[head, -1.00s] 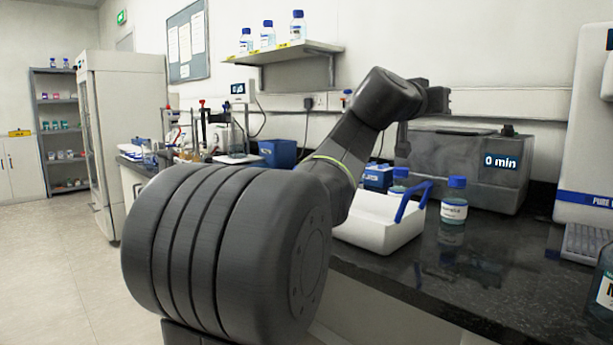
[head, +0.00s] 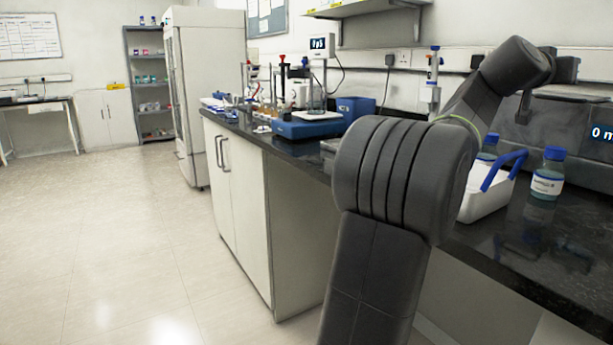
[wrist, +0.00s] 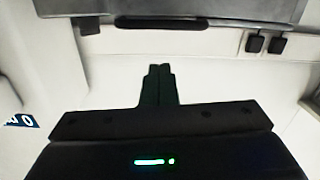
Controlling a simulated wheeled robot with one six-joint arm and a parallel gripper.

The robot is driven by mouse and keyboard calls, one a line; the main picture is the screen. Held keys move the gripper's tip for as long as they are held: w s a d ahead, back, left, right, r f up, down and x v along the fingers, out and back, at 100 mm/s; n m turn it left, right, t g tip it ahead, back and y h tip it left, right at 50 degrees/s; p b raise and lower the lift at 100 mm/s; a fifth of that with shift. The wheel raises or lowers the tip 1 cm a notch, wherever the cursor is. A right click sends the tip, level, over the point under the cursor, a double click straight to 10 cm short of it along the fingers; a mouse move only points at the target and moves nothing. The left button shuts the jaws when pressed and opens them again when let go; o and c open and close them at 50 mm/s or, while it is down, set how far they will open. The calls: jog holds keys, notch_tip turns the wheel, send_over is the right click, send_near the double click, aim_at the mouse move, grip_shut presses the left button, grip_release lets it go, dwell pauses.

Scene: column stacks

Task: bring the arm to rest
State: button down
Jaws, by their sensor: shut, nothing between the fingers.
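My gripper shows in the wrist view (wrist: 160,70) with its two dark fingers close together and nothing between them. In the head view my gripper (head: 524,105) hangs at the end of the raised arm, at the right, above the bench and in front of a grey box-shaped device (head: 560,125). The arm is bent, with its forearm rising to the right. It hides part of the bench and wall behind it.
A white tray with a blue handle (head: 483,205) and a blue-capped bottle (head: 548,175) stand on the black bench (head: 560,270) below the gripper. Another bottle (head: 489,147) stands behind the tray. Lab equipment (head: 308,120) fills the bench's far end. The floor (head: 130,240) at left is clear.

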jog(key=shift+d+f+b, duration=0.1)
jog(key=shift+f+b, duration=0.65)
jog(key=shift+f, duration=0.9)
